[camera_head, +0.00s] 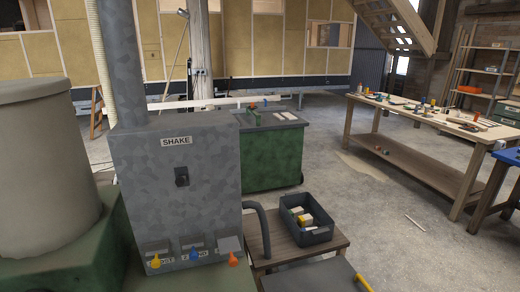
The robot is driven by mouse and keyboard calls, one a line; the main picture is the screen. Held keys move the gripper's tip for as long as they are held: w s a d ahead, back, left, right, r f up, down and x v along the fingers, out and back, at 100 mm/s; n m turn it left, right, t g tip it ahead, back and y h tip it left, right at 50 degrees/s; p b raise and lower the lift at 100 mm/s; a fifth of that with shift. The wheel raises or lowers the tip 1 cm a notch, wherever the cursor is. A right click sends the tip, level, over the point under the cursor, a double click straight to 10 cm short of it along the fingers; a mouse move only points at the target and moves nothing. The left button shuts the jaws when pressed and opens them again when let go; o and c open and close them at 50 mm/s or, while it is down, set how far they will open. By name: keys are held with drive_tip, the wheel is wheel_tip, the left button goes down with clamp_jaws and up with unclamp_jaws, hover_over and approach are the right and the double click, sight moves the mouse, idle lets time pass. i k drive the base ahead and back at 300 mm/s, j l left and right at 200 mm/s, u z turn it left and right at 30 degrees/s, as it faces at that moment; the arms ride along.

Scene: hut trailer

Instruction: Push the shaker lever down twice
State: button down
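A mottled grey metal cabinet (150,200) stands at the left in the head view, with a grey duct rising from its top. A white label reading SHAKE (176,141) is on its front. Below the label is a small black lever (182,177) on a dark plate; it is too small to tell its exact position. My gripper is not in view, and nothing covers the lever.
A beige drum (45,170) on a green base stands left of the cabinet. A grey hose (263,222) leaves its right side towards a low wooden table (332,236) with a dark bin (322,234). A green cabinet (270,158) stands behind. Open floor (375,225) lies at the right, before a workbench (430,165).

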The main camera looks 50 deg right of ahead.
sight(180, 181)
drive_tip(key=i+j+z, duration=0.1)
drive_tip(key=i+z, duration=0.2)
drive_tip(key=z, duration=0.2)
drive_tip(key=i+j+z, duration=0.2)
drive_tip(key=z, duration=0.3)
drive_tip(key=i, duration=0.05)
